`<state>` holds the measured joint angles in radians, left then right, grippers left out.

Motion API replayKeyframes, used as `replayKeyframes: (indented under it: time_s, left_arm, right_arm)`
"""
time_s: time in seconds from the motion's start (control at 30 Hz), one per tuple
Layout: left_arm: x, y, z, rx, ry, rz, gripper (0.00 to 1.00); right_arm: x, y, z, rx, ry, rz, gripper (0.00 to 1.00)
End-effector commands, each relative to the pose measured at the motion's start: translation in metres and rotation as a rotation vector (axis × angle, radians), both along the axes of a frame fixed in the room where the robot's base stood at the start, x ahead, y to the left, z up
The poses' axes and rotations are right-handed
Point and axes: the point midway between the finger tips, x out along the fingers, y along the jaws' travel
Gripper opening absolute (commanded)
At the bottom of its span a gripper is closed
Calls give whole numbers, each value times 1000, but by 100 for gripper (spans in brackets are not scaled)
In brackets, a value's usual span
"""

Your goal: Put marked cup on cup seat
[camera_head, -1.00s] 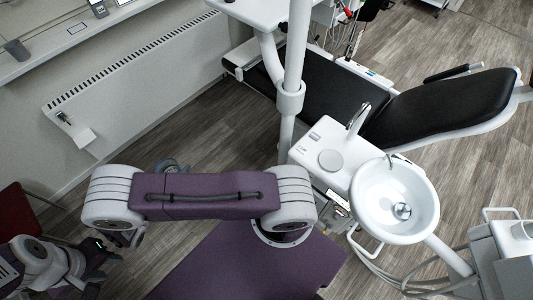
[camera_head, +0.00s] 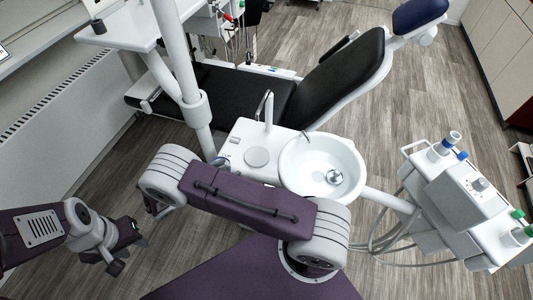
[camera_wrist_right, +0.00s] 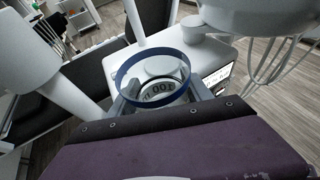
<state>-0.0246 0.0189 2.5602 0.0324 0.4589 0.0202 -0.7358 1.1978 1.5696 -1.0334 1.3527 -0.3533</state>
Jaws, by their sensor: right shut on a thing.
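The marked cup (camera_wrist_right: 150,68) is clear with a blue rim; dark figures like "100" show in its base in the right wrist view. My right gripper (camera_wrist_right: 165,100) is shut on it. In the head view, my right arm spans the lower middle; its gripper and the cup are not clearly visible behind it. The cup seat (camera_head: 257,157) appears to be the round disc on the white unit beside the basin. In the right wrist view the cup overlaps this white unit; I cannot tell its height. My left gripper (camera_head: 134,236) hangs at the left, apart from everything; its opening is unclear.
The white basin (camera_head: 322,167) adjoins the unit on the right. A thin tap (camera_head: 267,110) stands behind the disc, and a white post (camera_head: 180,70) rises to the left. The black dental chair (camera_head: 340,75) lies behind. A white cart (camera_head: 470,200) stands right.

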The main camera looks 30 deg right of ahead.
Motion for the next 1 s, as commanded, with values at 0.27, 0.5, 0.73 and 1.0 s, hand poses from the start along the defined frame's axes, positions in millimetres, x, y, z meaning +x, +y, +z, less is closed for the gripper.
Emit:
replayKeyframes:
  time_s: [0.27,0.5,0.73,1.0]
  left_arm:
    - [0,0,19,0,0,0,36]
    - [0,0,21,0,0,0,36]
    - [0,0,21,0,0,0,36]
    - [0,0,-10,0,1,0,36]
  right_arm:
    - [24,-89,3,1,1,-8,18]
    - [44,-145,1,2,0,-4,18]
    - [49,-155,0,3,1,0,18]
    - [51,-162,-40,2,1,0,18]
